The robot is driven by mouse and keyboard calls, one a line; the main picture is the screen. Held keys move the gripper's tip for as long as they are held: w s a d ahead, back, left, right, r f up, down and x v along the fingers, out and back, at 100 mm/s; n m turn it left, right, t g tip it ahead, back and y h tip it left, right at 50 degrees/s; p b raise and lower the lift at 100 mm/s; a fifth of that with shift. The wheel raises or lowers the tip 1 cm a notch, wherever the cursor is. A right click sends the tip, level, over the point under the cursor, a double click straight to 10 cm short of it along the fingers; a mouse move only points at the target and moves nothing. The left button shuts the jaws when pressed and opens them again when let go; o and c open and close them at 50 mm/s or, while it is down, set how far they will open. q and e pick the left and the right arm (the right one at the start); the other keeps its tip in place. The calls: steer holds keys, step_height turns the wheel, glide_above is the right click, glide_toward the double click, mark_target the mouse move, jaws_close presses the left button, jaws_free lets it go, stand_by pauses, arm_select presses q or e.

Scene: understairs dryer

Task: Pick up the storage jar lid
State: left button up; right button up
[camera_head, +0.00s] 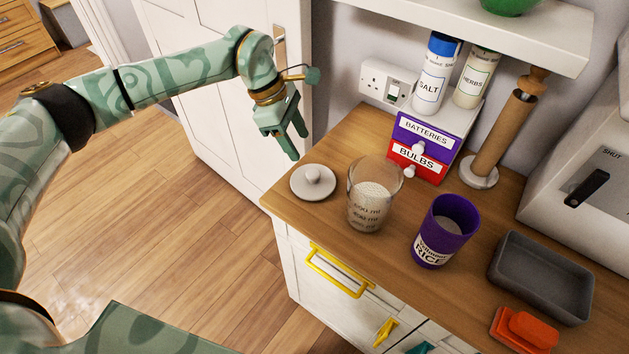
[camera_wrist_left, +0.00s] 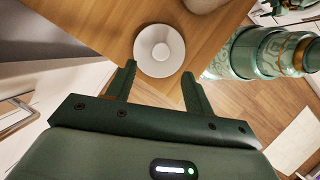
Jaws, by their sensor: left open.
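The storage jar lid (camera_head: 311,184), a pale grey disc with a round knob, lies flat, knob up, near the counter's left front corner. In the left wrist view the lid (camera_wrist_left: 160,50) sits beyond and between the fingertips. My left gripper (camera_head: 296,145) is open and empty, pointing down above and slightly left of the lid in the head view. It is apart from the lid; its fingers (camera_wrist_left: 158,75) also show in the left wrist view. My right gripper is not in view.
A glass measuring jug (camera_head: 371,204) of white grains stands right of the lid, beside a purple rice jar (camera_head: 443,232). Red and purple drawers (camera_head: 420,163) stand behind. A grey tray (camera_head: 541,276) and orange sponge (camera_head: 524,329) lie right. A shelf (camera_head: 480,25) overhangs the back.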

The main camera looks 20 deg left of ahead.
mark_target(312, 172)
arm_select(q)
steer(key=x, duration=0.4)
steer(key=b+x, duration=0.1)
steer(key=x, duration=0.4)
steer(key=shift+s+a+f, duration=0.1)
steer(key=shift+a+f, duration=0.05)
steer(key=shift+f, duration=0.2)
steer(key=c, duration=1)
